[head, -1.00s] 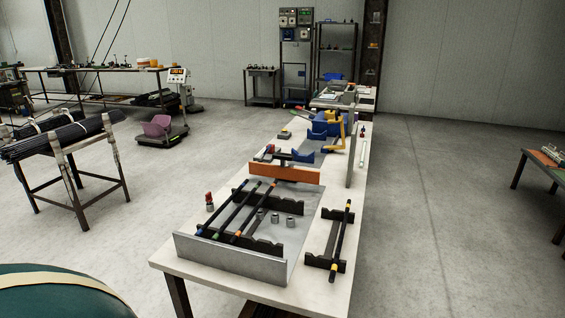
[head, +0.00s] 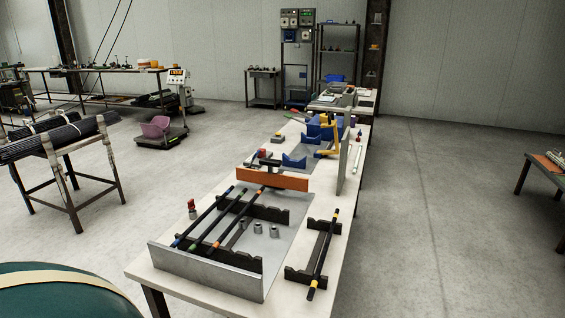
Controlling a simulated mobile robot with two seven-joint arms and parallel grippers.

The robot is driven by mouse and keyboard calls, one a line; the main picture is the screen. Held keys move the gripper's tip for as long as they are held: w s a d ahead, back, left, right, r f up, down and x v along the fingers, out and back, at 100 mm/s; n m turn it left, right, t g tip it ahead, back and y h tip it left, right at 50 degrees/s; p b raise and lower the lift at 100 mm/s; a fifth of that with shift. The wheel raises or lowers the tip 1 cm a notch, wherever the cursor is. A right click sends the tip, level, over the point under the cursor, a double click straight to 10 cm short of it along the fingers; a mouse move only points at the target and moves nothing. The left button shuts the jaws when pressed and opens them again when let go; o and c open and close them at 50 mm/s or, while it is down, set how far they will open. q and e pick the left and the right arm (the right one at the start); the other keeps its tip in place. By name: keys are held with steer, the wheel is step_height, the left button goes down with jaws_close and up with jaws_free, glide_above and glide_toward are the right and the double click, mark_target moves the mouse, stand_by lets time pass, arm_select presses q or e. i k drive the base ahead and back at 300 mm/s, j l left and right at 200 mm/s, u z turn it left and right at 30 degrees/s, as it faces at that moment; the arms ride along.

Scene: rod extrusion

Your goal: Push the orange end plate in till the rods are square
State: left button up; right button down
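The orange end plate (head: 262,178) stands upright across the far end of a jig on the long white table. Several black rods (head: 217,216) with coloured bands lie side by side on two black notched supports (head: 252,209), between the orange plate and a grey metal plate (head: 206,270) at the near end. The rods' far ends look staggered; the rightmost reaches closest to the orange plate, and I cannot tell if it touches. Neither of my grippers shows in the head view.
Another black rod (head: 323,251) with yellow bands rests on a separate notched stand to the right. Small grey cylinders (head: 258,228) sit between the supports. A tall grey plate (head: 343,168) and blue cradles (head: 293,161) stand farther back.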

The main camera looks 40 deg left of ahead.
mark_target(278, 179)
steer(key=i+l, duration=0.2)
steer(key=i, duration=0.25)
steer(key=i+l, duration=0.2)
steer(key=i, duration=0.2)
steer(key=i+l, duration=0.25)
steer(key=i, duration=0.2)
steer(key=i+l+u, duration=0.5)
steer(key=i+l, duration=0.3)
steer(key=i, duration=0.15)
